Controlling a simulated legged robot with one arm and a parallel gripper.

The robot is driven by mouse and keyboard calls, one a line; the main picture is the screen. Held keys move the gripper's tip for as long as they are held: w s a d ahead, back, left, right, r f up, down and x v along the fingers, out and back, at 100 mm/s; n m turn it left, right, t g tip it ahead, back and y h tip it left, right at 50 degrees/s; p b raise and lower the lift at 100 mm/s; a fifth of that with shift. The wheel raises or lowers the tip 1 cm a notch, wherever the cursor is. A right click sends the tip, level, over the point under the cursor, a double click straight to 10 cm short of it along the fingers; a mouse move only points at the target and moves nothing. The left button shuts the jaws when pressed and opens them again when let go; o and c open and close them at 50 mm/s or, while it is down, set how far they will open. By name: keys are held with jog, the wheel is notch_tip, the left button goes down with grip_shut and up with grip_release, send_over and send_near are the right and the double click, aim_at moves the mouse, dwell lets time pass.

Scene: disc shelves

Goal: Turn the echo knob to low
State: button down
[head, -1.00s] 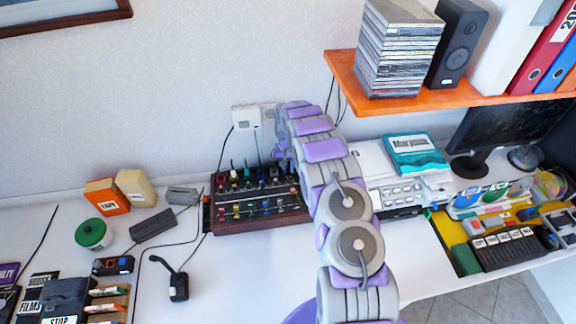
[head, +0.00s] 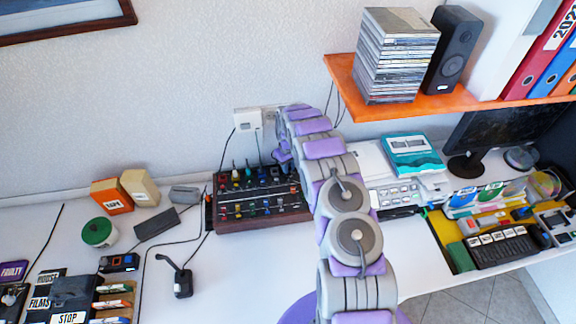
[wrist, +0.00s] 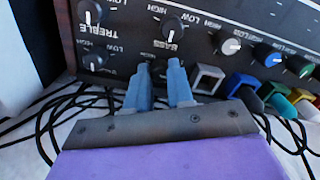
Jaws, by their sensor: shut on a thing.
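A dark mixer (head: 262,214) with wooden edges and rows of coloured knobs stands on the white desk against the wall. My arm reaches to its right end in the head view, where the arm hides the fingertips. In the wrist view my gripper (wrist: 158,76) has its two blue-grey fingers close together at the mixer panel (wrist: 205,12), shut on a small knob mostly hidden between them. Beside it are a BASS knob (wrist: 172,28) and a TREBLE knob (wrist: 89,14) with white pointers, with LOW and HIGH marks. I cannot read an echo label.
Coloured plugs (wrist: 275,95) and black cables (wrist: 40,125) lie close to the gripper at the panel's edge. An orange shelf (head: 455,104) with a CD stack (head: 397,55) and a speaker (head: 452,48) overhangs at the right. A printer (head: 395,192) stands right of the mixer.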

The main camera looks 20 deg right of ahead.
dwell(0.4)
jog(key=c, duration=1.3)
grip_release()
jog(key=shift+r, duration=0.15)
notch_tip(320, 180, up, 17)
jog(key=shift+p, duration=0.7)
jog(key=shift+o, duration=0.6)
